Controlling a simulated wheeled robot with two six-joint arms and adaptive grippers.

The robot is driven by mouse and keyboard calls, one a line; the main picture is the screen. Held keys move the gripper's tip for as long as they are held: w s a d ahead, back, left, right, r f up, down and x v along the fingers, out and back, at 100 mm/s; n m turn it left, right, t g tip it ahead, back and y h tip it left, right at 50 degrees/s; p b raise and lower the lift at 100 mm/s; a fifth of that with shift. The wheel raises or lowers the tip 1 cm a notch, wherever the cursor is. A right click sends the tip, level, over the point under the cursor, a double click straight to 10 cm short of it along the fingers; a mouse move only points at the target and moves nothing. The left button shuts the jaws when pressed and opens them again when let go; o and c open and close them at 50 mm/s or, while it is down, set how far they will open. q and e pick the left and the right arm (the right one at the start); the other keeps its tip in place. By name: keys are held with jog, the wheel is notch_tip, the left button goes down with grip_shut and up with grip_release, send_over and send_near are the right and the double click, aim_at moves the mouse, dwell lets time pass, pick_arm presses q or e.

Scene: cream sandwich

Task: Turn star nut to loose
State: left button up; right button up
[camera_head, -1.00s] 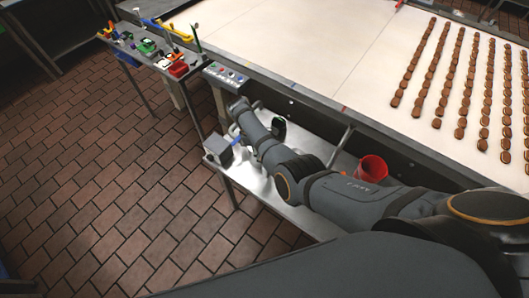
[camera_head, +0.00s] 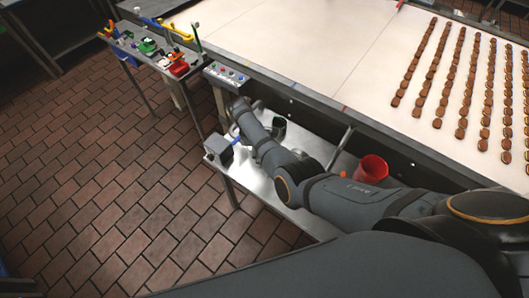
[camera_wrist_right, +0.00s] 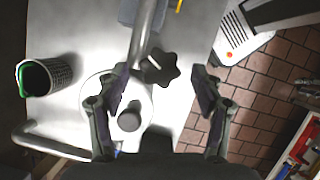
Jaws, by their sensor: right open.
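The black star nut (camera_wrist_right: 160,67) lies in the upper middle of the right wrist view, touching or very close to a grey metal bar (camera_wrist_right: 141,40). My right gripper (camera_wrist_right: 160,78) is open, with one finger to the left and one to the right of the star nut. I see room between the nut and each finger; the height difference is hard to judge. In the head view my right arm reaches left over a steel shelf (camera_head: 262,182), and the star nut cannot be made out there. My left gripper is not in view.
A red bucket (camera_head: 372,168) and grey box (camera_head: 217,148) are on the shelf. The conveyor (camera_head: 290,45) holds several cookie rows.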

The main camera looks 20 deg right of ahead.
jog(key=v, duration=0.7)
jog(key=shift+r, duration=0.2)
jog(key=shift+a, duration=0.1)
